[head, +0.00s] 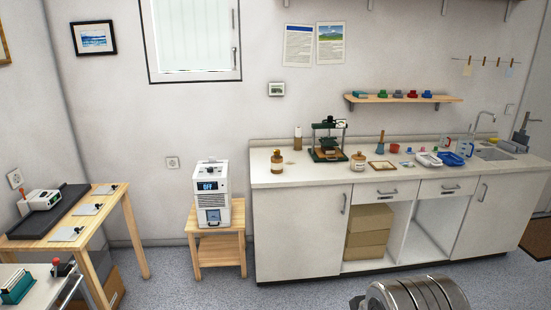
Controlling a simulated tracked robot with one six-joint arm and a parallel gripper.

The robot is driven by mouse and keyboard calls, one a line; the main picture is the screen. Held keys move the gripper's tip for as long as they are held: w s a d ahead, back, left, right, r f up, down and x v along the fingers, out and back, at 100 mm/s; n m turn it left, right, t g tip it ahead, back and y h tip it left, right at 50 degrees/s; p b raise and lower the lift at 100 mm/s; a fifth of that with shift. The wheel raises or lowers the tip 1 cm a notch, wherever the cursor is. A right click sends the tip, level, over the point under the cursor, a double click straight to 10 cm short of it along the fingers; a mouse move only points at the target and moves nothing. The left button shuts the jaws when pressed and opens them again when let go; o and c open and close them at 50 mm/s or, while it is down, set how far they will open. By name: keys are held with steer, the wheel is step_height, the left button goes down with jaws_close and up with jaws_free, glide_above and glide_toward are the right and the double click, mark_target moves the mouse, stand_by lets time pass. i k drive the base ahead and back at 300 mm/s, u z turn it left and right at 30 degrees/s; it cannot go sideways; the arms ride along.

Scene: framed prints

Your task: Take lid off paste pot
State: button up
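Two small jars that could be the paste pot stand on the pale counter (300,175). One is an amber jar (277,163) near the counter's left end. The other is a brownish jar with a pale label (358,162), right of a dark green press (328,143). Both stand upright and seem capped, but they are too small to tell which holds paste. My gripper is not in view. A ribbed metal part at the bottom edge, right of centre, looks like part of my arm, well short of the counter.
A white machine (212,195) sits on a wooden stand. Floor before the cabinets is open.

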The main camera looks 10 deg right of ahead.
mark_target(358, 156)
steer(key=i, duration=0.45)
steer(key=z, duration=1.05)
steer(key=i, duration=2.55)
steer(key=u, duration=0.1)
